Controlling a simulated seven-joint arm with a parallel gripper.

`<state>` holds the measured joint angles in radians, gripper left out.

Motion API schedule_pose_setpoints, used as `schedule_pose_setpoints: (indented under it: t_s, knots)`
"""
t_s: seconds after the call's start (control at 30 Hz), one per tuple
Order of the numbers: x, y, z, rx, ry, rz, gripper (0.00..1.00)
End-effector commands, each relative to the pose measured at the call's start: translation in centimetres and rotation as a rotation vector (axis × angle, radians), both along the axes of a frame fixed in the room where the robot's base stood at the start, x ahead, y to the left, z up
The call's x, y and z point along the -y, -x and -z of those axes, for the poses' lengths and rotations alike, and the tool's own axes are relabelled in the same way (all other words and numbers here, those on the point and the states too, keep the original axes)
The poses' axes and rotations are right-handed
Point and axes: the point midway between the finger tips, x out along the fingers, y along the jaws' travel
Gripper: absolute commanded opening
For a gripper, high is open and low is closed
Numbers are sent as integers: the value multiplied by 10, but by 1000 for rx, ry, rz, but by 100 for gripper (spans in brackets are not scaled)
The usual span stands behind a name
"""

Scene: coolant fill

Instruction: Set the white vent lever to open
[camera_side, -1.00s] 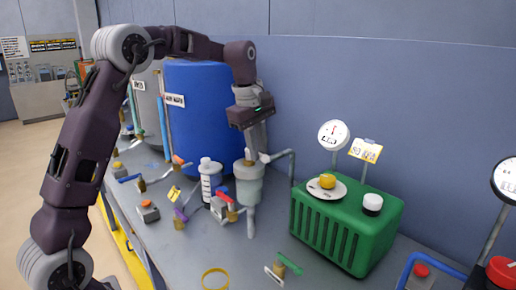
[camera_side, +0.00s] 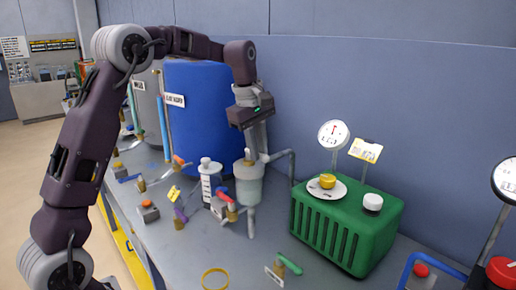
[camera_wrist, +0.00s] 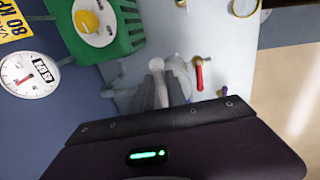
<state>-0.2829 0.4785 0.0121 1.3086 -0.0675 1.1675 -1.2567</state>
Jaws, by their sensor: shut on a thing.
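A pale, translucent reservoir (camera_side: 249,187) stands on the grey bench, with a pipe at its upper right. My gripper (camera_side: 253,148) points down at the top of the reservoir, its fingers close together. It appears shut on a small pale part there, which looks like the white vent lever; the fingers hide most of it, and its setting cannot be read. In the wrist view, my gripper (camera_wrist: 158,68) has its fingertips beside a round whitish piece (camera_wrist: 178,64) at the reservoir top. A valve with a red handle (camera_wrist: 200,75) lies just right of it.
A green box (camera_side: 345,228) with a yellow knob (camera_side: 327,181) and a white cap (camera_side: 372,202) stands at right. A white gauge (camera_side: 333,134) rises behind it. A blue tank (camera_side: 205,125) stands behind the arm at left. Several small valves crowd the bench front.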

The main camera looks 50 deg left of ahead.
Motion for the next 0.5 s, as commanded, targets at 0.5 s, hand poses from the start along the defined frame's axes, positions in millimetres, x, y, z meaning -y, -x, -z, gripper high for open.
schedule_pose_setpoints:
  t_s: [0.5]
  knots:
    - [-1,2,-1,5,-1,63,0]
